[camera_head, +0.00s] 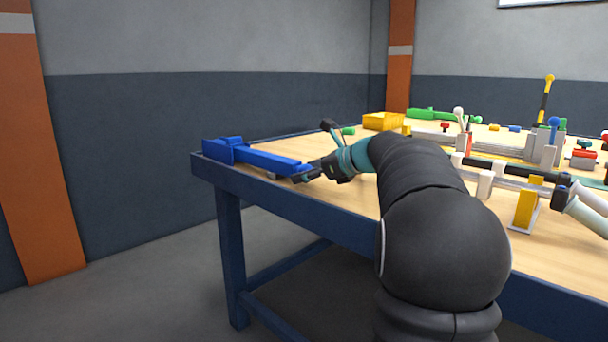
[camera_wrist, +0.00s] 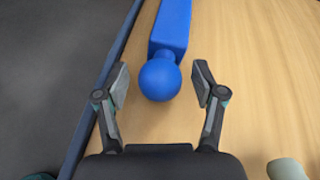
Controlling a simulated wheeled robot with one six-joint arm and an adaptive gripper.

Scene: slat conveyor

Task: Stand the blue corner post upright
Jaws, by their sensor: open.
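The blue corner post (camera_head: 265,160) lies on its side along the left end of the table, with its wider block end at the far left. In the wrist view its square shaft (camera_wrist: 172,28) runs toward the top, and its round ball end (camera_wrist: 160,80) faces me. My gripper (camera_wrist: 160,82) is open, with one finger on each side of the ball and a visible gap to both. In the head view my gripper (camera_head: 313,172) is at the post's near right end, which it partly hides.
The blue table edge (camera_wrist: 98,100) runs close along the left of the post, with a drop to the floor beyond. A yellow block (camera_head: 384,121), a green part (camera_head: 432,114) and several levers and fixtures stand further right. Bare wood (camera_wrist: 260,70) lies right of the post.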

